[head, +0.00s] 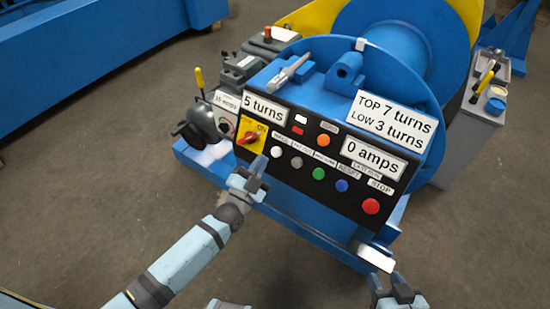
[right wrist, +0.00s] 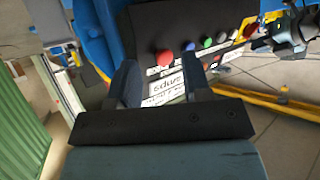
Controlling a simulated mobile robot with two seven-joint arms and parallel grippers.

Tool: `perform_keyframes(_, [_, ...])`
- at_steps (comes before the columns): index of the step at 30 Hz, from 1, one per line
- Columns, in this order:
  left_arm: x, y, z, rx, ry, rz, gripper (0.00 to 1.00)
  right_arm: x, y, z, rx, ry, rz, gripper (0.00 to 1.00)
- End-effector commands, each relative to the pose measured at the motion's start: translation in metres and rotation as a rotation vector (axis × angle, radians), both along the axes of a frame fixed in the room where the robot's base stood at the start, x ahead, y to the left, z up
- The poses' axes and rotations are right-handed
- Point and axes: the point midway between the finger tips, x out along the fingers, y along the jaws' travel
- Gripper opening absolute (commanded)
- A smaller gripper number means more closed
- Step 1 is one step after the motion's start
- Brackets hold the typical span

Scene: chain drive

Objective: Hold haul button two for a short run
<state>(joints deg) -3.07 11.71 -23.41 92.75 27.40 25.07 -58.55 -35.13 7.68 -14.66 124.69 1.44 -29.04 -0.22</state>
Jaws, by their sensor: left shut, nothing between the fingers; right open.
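The black control panel (head: 330,188) on the blue winch carries a row of buttons: white (head: 276,151), grey (head: 297,162), green (head: 318,173), blue (head: 341,185) and a larger red stop button (head: 370,205). The small labels are too blurred to tell which is haul button two. My left gripper (head: 258,164) is shut and empty, its tip just below and left of the white button; contact cannot be told. It also shows in the right wrist view (right wrist: 284,36). My right gripper (head: 396,284) is open and empty below the panel's right end.
Signs read "5 turns" (head: 264,109), "0 amps" (head: 374,158) and "TOP 7 turns LOW 3 turns" (head: 396,120). A yellow-plated rotary switch (head: 250,136) sits left of the white button. A grey box (head: 465,135) stands right of the drum. The front floor is clear.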

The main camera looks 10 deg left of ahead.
Motion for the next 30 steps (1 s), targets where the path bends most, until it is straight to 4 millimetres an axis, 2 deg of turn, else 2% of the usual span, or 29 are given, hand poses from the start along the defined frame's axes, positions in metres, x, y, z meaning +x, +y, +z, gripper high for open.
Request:
perform_keyframes(1, [0.007,-0.002,-0.01,-0.002,-0.002,0.001,0.0,0.001,0.001,-0.005,0.009,-0.013,0.001,0.45])
perform_keyframes(2, [0.011,-0.004,-0.012,-0.002,-0.002,0.001,0.0,0.002,0.002,-0.004,0.014,-0.019,0.002,0.45])
perform_keyframes(6, [0.024,-0.009,-0.015,0.0,-0.001,0.001,0.0,0.002,0.006,0.003,0.033,-0.037,0.008,0.45])
perform_keyframes(12, [0.035,-0.013,-0.02,0.0,0.0,0.0,0.0,0.002,0.008,0.003,0.042,-0.044,0.013,0.45])
perform_keyframes(30, [0.037,-0.014,-0.02,0.0,0.0,0.0,0.0,0.003,0.005,0.005,0.038,-0.048,0.01,0.45])
